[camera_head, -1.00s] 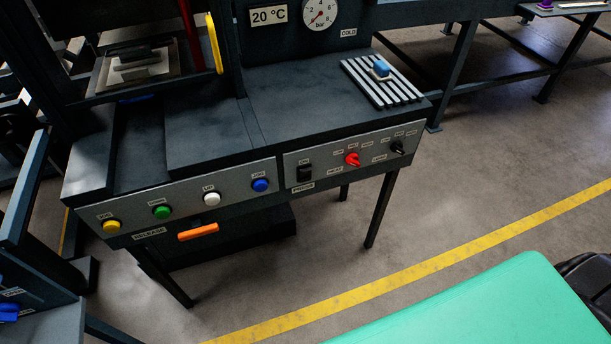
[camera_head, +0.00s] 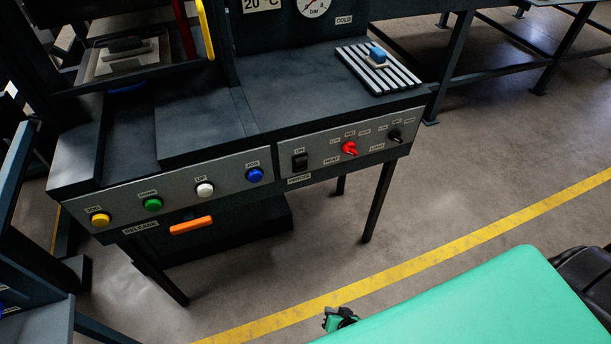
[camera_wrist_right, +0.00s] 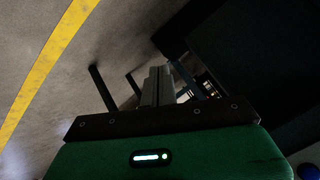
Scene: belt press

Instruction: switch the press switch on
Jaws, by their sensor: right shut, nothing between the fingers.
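The press switch (camera_head: 300,162) is a black rocker on the grey front panel of the press. A label above it reads ON and a label below it seems to read PRESS. Its exact position is too small to tell. My right gripper (camera_head: 340,319) shows only partly at the bottom of the head view, low in front of the press and well away from the switch. In the right wrist view my right gripper's fingers (camera_wrist_right: 159,86) are together and empty. The switch cannot be made out there. My left gripper is not in view.
Yellow (camera_head: 100,219), green (camera_head: 153,204), white (camera_head: 205,190) and blue (camera_head: 255,175) buttons line the left panel, above an orange handle (camera_head: 191,225). Red (camera_head: 349,148) and black (camera_head: 394,135) knobs sit right of the switch. A slatted rack (camera_head: 350,62) holds a blue-topped block (camera_head: 377,55). Floor in front is clear.

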